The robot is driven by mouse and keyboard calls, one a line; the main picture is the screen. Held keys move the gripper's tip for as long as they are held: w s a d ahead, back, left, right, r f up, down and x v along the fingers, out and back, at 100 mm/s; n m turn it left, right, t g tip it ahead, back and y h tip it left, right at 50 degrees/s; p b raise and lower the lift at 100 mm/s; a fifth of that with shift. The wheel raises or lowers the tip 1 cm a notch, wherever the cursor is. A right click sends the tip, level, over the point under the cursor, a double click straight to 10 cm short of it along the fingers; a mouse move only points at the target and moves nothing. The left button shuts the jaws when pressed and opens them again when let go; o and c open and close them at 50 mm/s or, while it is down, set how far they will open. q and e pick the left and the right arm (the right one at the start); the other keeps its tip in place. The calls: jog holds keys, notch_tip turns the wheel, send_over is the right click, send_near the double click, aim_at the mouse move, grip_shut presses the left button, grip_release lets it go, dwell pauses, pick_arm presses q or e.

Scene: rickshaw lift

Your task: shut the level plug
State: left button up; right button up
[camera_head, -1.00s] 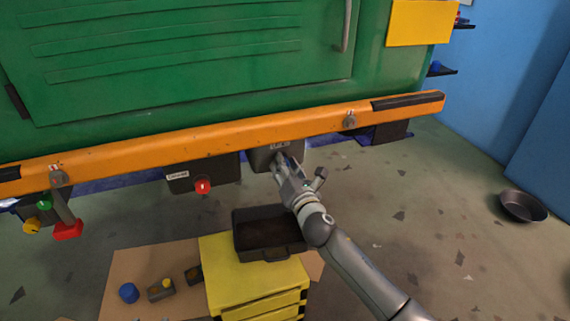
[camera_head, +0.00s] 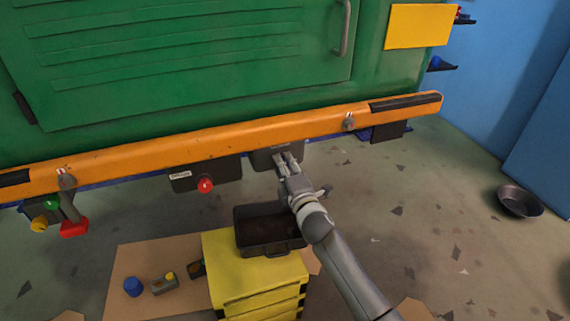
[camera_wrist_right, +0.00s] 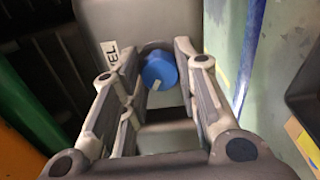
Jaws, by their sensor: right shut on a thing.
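The level plug (camera_wrist_right: 158,70) is a round blue cap with a pale mark on its face, seen in the right wrist view. In the head view this housing (camera_head: 262,160) hangs under the orange beam. My right gripper (camera_head: 284,158) reaches up to the housing from below right and hides the plug there. In the right wrist view its two fingers are on either side of the plug, shut on it. My left gripper is not in view.
A dark box (camera_head: 185,180) with a red knob (camera_head: 205,186) hangs left of the housing under the orange beam (camera_head: 230,137). Below stands a yellow drawer unit (camera_head: 225,285) with an open black tray (camera_head: 240,240) on top. A pan (camera_head: 520,203) lies on the floor at right.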

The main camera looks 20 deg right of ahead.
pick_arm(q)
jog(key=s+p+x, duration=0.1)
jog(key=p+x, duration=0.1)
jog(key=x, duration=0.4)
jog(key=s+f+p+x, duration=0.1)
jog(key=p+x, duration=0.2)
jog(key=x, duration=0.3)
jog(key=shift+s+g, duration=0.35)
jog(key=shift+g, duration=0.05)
pick_arm(e)
jog(key=shift+m, duration=6)
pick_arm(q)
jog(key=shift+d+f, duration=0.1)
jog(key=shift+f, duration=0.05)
pick_arm(e)
jog(key=o, duration=1)
jog(key=s, duration=1.2)
jog(key=shift+d, duration=0.2)
